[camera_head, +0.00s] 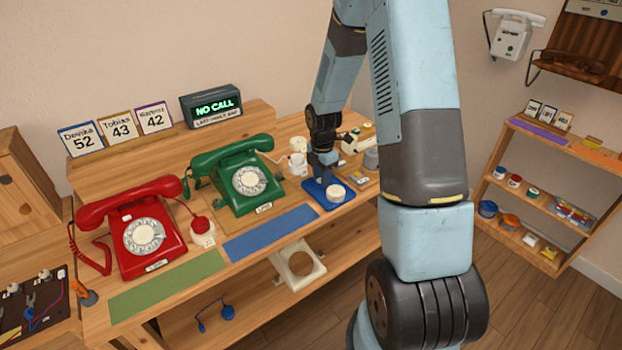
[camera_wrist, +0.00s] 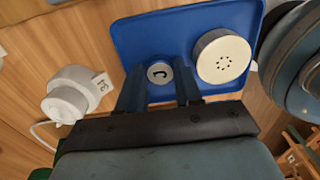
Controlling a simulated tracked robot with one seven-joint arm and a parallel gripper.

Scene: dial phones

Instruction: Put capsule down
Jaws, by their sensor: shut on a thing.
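My gripper (camera_head: 322,176) points down at the blue tray (camera_head: 314,197) on the bench. In the wrist view its two dark fingers are shut on a small round silver capsule (camera_wrist: 159,73) with a black handset mark on its face. The capsule is over the blue tray (camera_wrist: 150,35), and I cannot tell whether it touches it. A white round cap with small holes (camera_wrist: 222,57) lies on the tray, to the right of the fingers. The cap also shows in the head view (camera_head: 336,193). The capsule is hidden by my gripper in the head view.
A white ringed part marked 34 (camera_wrist: 72,93) stands left of the tray. A green phone (camera_head: 240,175) and a red phone (camera_head: 137,227) stand further left. A blue mat (camera_head: 270,233) and a green mat (camera_head: 167,285) lie bare along the front edge. A shelf (camera_head: 545,190) stands at right.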

